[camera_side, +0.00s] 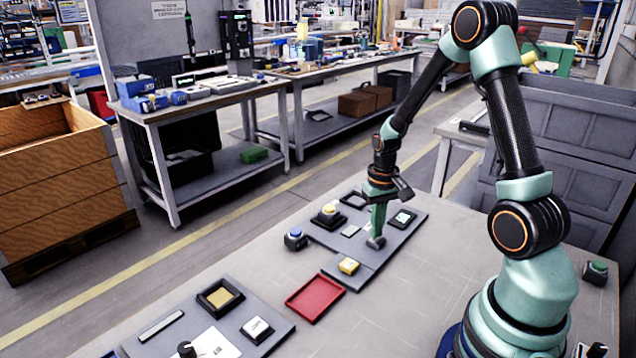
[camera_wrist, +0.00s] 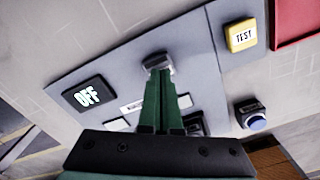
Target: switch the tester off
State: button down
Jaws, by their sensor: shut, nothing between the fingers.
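The tester is a grey panel (camera_side: 365,272) on the table, and the same panel (camera_wrist: 205,72) fills the middle of the wrist view. My gripper (camera_side: 377,234) is shut and empty, pointing down at the switch. I cannot tell whether the fingertips (camera_wrist: 161,76) touch it. The fingers hide part of a label beside it.
A blue-topped button box (camera_side: 295,240) stands left of the panel. A black tray (camera_side: 220,297) and a white switch (camera_side: 257,329) sit on another grey panel in front.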

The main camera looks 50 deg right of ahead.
jog(key=shift+r, duration=3.05)
notch_tip(320, 180, up, 6)
jog(key=s+a+r+n+t, duration=0.2)
jog(key=a+r+n, duration=0.1)
jog(key=a, duration=0.5)
jog(key=s+a+r+n+t, duration=0.2)
jog(key=a+r, duration=0.4)
jog(key=a, duration=0.3)
jog(key=shift+r+n+t, duration=0.3)
jog(key=shift+n+t, duration=0.2)
jog(key=shift+t, duration=0.3)
